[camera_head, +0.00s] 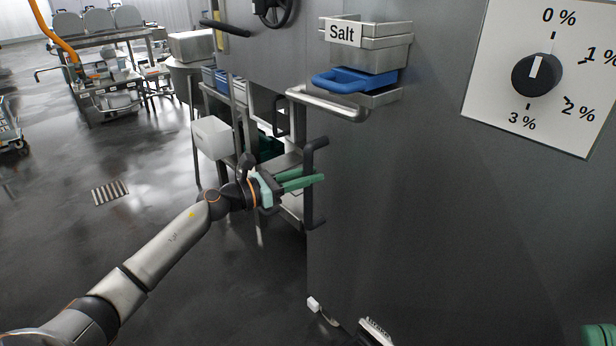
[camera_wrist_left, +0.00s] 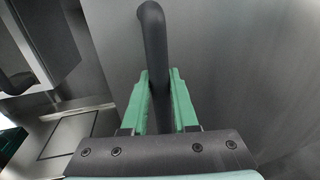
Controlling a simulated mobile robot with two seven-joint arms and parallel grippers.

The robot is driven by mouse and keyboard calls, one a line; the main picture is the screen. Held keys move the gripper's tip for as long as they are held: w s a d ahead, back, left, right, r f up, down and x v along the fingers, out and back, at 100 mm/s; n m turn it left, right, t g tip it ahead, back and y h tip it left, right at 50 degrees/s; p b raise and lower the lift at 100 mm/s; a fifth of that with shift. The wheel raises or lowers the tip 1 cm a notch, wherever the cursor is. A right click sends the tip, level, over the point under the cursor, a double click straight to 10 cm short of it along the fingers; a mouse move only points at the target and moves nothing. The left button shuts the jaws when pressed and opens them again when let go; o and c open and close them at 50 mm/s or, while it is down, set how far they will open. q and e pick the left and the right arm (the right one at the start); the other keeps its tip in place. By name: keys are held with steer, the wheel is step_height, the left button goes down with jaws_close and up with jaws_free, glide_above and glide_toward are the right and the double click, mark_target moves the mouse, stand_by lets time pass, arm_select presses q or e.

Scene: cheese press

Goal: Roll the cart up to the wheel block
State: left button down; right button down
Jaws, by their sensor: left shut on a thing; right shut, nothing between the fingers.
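My left gripper (camera_head: 297,183) is shut on an upright black handle (camera_head: 312,216) at the left edge of a large grey metal body (camera_head: 430,210). In the left wrist view the green fingers (camera_wrist_left: 160,105) lie on either side of the black handle bar (camera_wrist_left: 154,40). I cannot tell whether this grey body is the cart. A small white piece (camera_head: 314,304) lies on the floor at the body's lower left edge; I cannot tell whether it is the wheel block. My right gripper (camera_head: 600,335) shows only in part at the bottom right corner, so its fingertips are mostly hidden.
Steel shelving with a white box (camera_head: 212,137) stands behind my left gripper.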

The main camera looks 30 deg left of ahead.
arm_select(q)
steer(key=shift+w+a+r+y, duration=0.1)
steer(key=shift+w+a+y, duration=0.15)
steer(key=shift+a, duration=0.25)
steer(key=c, duration=0.9)
jaws_free()
steer(key=shift+o, duration=1.1)
steer(key=shift+d, duration=0.1)
steer(key=shift+s, duration=0.15)
steer(key=p+v, duration=0.1)
steer(key=v, duration=1.1)
steer(key=shift+s+f, duration=0.15)
steer(key=shift+f, duration=0.1)
